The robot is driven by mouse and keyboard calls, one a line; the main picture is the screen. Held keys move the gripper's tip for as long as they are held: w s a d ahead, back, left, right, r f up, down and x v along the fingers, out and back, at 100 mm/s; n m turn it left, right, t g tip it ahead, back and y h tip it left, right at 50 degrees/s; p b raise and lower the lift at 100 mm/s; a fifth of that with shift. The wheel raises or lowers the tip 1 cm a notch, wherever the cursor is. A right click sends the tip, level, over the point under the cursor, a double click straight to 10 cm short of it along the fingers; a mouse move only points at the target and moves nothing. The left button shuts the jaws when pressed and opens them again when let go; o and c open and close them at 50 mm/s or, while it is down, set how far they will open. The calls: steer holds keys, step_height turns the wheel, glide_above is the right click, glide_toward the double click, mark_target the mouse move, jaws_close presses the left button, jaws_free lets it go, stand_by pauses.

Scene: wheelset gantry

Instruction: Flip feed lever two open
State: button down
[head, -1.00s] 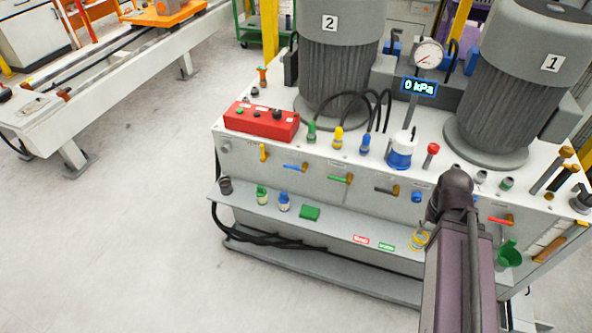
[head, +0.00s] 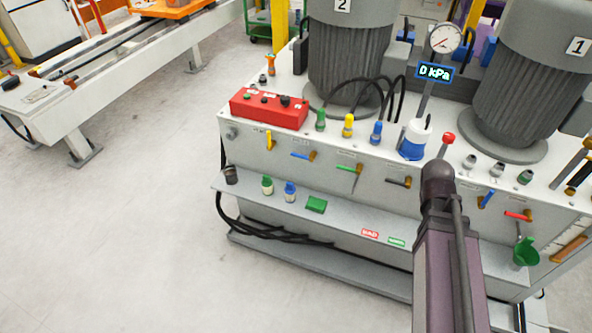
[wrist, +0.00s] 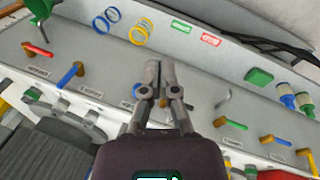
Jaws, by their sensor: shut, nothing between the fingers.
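A row of levers runs along the front panel of the grey pump cabinet. In the head view I see a yellow lever (head: 268,140), a blue lever (head: 302,156), a green lever (head: 350,169), a black lever (head: 397,182), a second blue lever (head: 487,199) and a red lever (head: 518,215). The labels are too small to read, so I cannot tell which is feed lever two. In the wrist view my gripper (wrist: 158,68) is shut and empty in front of the panel, between the second blue lever (wrist: 70,75) and the green lever (wrist: 232,123). It partly covers a blue knob (wrist: 136,90).
A shelf (head: 335,222) below the levers holds small bottles (head: 267,186), a green block (head: 316,205) and red and green tags. A red control box (head: 268,107), a gauge (head: 445,38) and two motors stand on top. Open floor (head: 120,230) lies left.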

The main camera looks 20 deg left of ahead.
steer(key=w+a+f+n+t+h+b, duration=0.2)
steer(key=w+a+f+n+t+b, duration=0.2)
steer(key=w+a+f+n+b, duration=0.55)
steer(key=w+a+f+n+t+h+b, duration=0.2)
steer(key=w+a+f+n+t+b, duration=0.3)
steer(key=a+b, duration=0.55)
steer(key=s+a+f+n+t+y+b, duration=0.1)
steer(key=a+f+n+t+y+b, duration=0.1)
steer(key=a+n+b, duration=0.3)
steer(key=s+a+f+n+t+y+b, duration=0.1)
steer(key=a+n+b, duration=0.5)
steer(key=a, duration=0.8)
steer(key=s+a+f+n+t+y+b, duration=0.1)
steer(key=a+f+n+t+y+b, duration=0.2)
steer(key=a+b, duration=0.5)
steer(key=a+f+n+t, duration=0.1)
steer(key=n+t, duration=0.1)
steer(key=n, duration=0.1)
steer(key=shift+s+a, duration=0.25)
steer(key=shift+s, duration=0.1)
steer(key=shift+w+n, duration=0.1)
steer(key=shift+n, duration=0.15)
